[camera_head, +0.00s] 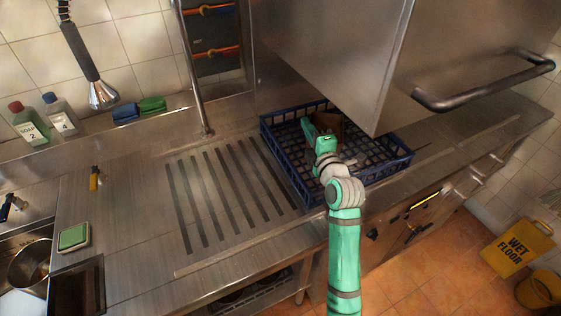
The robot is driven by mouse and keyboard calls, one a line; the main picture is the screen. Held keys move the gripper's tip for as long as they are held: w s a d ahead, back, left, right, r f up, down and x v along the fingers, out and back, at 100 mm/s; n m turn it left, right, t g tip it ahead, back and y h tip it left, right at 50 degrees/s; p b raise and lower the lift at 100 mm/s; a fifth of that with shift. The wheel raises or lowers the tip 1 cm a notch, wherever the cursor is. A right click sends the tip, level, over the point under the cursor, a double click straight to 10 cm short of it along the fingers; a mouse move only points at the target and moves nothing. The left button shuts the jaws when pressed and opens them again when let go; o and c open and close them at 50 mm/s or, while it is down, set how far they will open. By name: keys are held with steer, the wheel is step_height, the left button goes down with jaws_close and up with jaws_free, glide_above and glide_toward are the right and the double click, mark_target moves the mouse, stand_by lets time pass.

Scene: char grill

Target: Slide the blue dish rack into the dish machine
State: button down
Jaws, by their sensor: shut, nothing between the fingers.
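The blue dish rack (292,180) is a low, open lattice crate on the steel counter at the centre. Its back right part lies under the raised hood of the dish machine (330,50), and its left end sticks out toward the slotted drainboard. My gripper (308,128) is over the inside of the rack, near its back left part, and looks shut with nothing held. A brown item (328,122) lies beside the gripper in the rack, partly hidden by it. I cannot tell whether the gripper touches the rack.
The slotted drainboard (225,195) left of the rack is clear. The hood's thick bar handle (480,88) juts out at the right. A spray hose (100,92) hangs at the left. A yellow wet-floor sign (518,250) stands on the floor at the right.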

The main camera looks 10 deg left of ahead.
steer(key=s+a, duration=0.6)
steer(key=a, duration=0.2)
steer(key=f, duration=1)
steer(key=shift+s+d+f, duration=0.1)
steer(key=shift+s, duration=0.15)
steer(key=shift+w+d, duration=0.3)
steer(key=shift+d, duration=0.05)
